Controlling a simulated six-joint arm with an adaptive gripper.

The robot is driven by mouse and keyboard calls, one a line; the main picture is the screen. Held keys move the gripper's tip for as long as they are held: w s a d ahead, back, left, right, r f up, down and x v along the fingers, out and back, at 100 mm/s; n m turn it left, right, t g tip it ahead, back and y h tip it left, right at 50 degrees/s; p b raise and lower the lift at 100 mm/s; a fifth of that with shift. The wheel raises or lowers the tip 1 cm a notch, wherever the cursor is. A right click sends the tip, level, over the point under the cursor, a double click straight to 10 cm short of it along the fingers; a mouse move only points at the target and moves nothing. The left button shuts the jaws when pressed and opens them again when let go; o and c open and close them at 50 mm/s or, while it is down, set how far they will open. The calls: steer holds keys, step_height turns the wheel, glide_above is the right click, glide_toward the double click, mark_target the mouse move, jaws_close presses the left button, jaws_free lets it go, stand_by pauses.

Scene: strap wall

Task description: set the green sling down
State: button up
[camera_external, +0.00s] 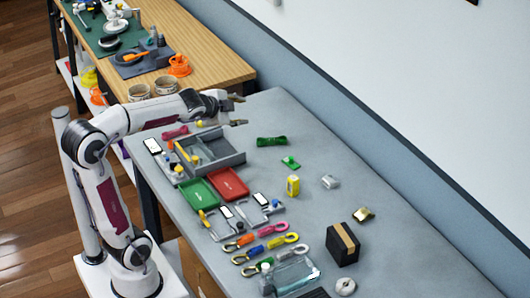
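A dark green looped strap, which looks like the green sling (271,141), lies on the grey table beyond the grey divided box. My gripper (243,110) is above the far left part of the table, to the upper left of the green strap and apart from it. Its two fingers are spread with nothing seen between them.
A grey divided box (232,160), a green tray (199,194) and a red tray (229,184) stand left of centre. A yellow container (293,185) and a black box (342,243) stand to the right. Coloured slings (273,229) lie in front.

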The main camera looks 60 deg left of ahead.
steer(key=s+d+f+n+g+h, duration=0.1)
steer(key=s+d+f+n, duration=0.1)
steer(key=s+d+f, duration=0.2)
steer(key=s+d+f+n+g+h, duration=0.2)
steer(key=s+d, duration=0.5)
steer(key=s, duration=0.4)
steer(key=s+d+f+n+g+h, duration=0.1)
steer(key=s+d+f+n+h, duration=0.1)
steer(key=s+d+f, duration=0.4)
steer(key=shift+s+f+n+g, duration=0.35)
steer(key=shift+s+n, duration=0.35)
steer(key=shift+s, duration=0.55)
